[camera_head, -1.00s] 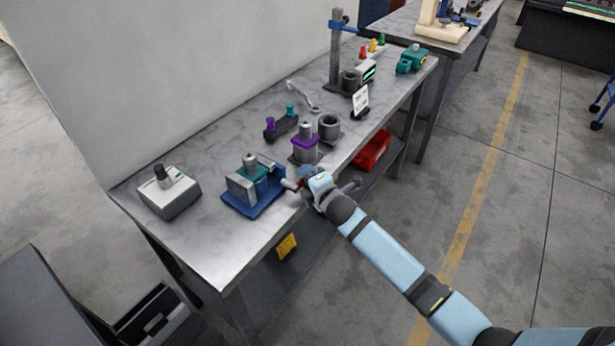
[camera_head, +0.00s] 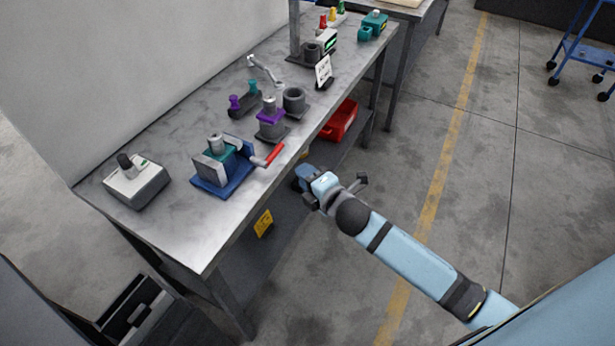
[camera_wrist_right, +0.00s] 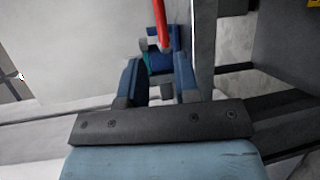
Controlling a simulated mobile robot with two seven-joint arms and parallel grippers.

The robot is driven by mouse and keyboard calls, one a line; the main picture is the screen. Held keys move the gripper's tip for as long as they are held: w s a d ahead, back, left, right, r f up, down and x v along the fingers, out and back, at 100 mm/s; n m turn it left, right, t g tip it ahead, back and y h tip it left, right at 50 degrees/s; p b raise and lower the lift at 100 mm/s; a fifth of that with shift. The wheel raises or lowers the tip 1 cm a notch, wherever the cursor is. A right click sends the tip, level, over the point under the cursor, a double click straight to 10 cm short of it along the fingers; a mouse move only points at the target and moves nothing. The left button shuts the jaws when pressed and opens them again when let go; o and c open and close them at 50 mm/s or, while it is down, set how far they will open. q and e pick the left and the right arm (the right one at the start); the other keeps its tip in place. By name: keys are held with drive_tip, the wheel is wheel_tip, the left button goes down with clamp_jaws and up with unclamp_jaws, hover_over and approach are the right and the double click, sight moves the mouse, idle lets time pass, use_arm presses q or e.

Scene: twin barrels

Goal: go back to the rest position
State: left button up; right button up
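My right gripper (camera_head: 302,174) is off the front edge of the workbench (camera_head: 182,226), in free air over the floor side. In the right wrist view its two dark blue fingers (camera_wrist_right: 158,84) stand apart with nothing held between them. The blue vise (camera_head: 225,188) on the bench holds a teal-and-grey part (camera_head: 217,150). Its red handle (camera_head: 274,154) points toward the gripper and is clear of it. The handle also shows at the top of the right wrist view (camera_wrist_right: 160,22). My left gripper is in neither view.
A grey-white box (camera_head: 138,187) sits left of the vise. A purple-banded part (camera_head: 270,122), a dark cylinder (camera_head: 293,100) and a white sign (camera_head: 323,73) stand farther back. A red bin (camera_head: 340,120) is under the bench. The floor right of the bench is open.

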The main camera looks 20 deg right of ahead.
drive_tip(key=shift+s, duration=0.15)
idle(0.3)
drive_tip(key=s+a+f+m+g, duration=0.1)
drive_tip(key=s+f+m+g, duration=0.2)
drive_tip(key=s+f+m, duration=0.55)
drive_tip(key=s+a+f+m+g, duration=0.2)
drive_tip(key=s+f+m, duration=0.4)
drive_tip(key=s+m, duration=0.6)
wheel_tip(320, 180, up, 12)
drive_tip(key=s+d+n+p, duration=0.1)
drive_tip(key=s+p, duration=0.1)
drive_tip(key=p, duration=1)
drive_tip(key=shift+f+n, duration=0.2)
drive_tip(key=shift+n, duration=0.15)
drive_tip(key=shift+s, duration=0.1)
